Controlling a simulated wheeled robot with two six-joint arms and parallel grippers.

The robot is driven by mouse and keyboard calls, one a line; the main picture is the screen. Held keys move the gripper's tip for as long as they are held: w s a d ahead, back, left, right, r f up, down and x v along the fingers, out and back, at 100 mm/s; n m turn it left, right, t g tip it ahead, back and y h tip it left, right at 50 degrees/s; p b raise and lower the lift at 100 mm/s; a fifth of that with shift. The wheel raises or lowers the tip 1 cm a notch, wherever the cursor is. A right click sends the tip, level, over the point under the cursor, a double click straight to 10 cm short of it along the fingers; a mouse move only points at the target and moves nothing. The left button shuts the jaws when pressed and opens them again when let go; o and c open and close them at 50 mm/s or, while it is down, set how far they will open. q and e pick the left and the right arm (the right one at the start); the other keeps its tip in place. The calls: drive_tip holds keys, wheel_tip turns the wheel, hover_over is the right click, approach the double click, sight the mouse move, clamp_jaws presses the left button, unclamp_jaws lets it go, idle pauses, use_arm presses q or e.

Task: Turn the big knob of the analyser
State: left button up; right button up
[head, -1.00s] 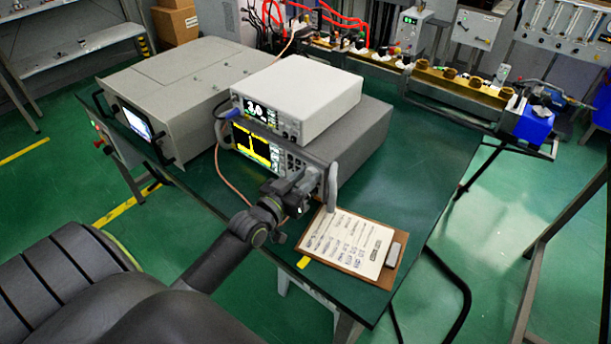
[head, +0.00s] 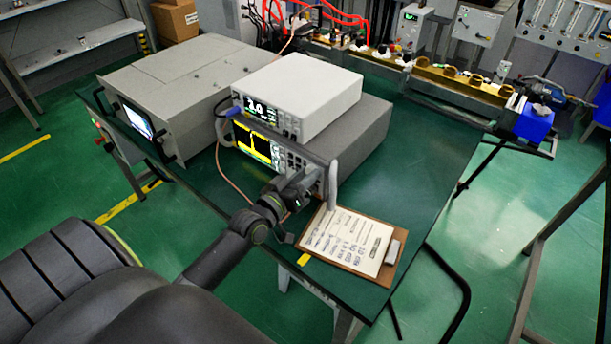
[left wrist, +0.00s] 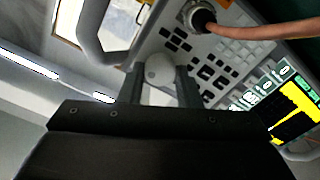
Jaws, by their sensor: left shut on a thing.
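The analyser (head: 355,139) is the grey instrument with a yellow-and-black screen, on the green table under a white instrument. Its front panel, with keys (left wrist: 209,72) and the screen (left wrist: 297,108), fills the right of the left wrist view. The big knob (left wrist: 160,70) is a pale round knob on that panel. My left gripper (left wrist: 160,84) is shut on the knob, one finger on each side of it. In the head view my left gripper (head: 299,187) is at the right end of the panel and hides the knob. My right gripper is in neither view.
The white instrument (head: 305,92) stands on the analyser. A large grey unit (head: 178,88) stands at the left. A clipboard (head: 350,243) lies at the table's front right. A copper-coloured cable (left wrist: 262,32) runs from a connector close to my left gripper.

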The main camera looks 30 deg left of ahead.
use_arm(q)
drive_tip(key=o, duration=1)
drive_tip(key=shift+s, duration=0.1)
drive_tip(key=s, duration=0.5)
drive_tip(key=s+a+b, duration=0.1)
drive_tip(key=s, duration=1.1)
drive_tip(key=shift+s+a, duration=0.15)
drive_tip(key=shift+a, duration=0.05)
